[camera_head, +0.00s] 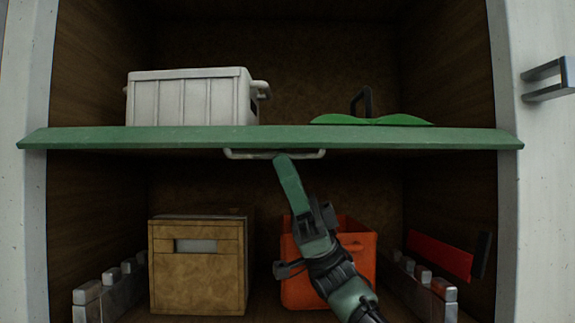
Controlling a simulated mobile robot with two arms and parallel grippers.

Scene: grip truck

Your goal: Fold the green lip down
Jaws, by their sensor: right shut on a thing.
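The green lip (400,137) runs across the truck opening at mid height and sticks out towards me, seen nearly edge-on. A pale metal handle (235,154) hangs under its front edge, near the middle. My right gripper (283,160) reaches up from below, its fingertips at the handle and shut on it. The exact contact is partly hidden by the finger. My left gripper is not in view.
A white crate (188,99) and a bright green item with a black handle (372,120) are above the lip. Below stand a wooden box (197,267), an orange bin (358,262) behind my arm, and a red item (440,255). Metal brackets (95,294) line both lower sides.

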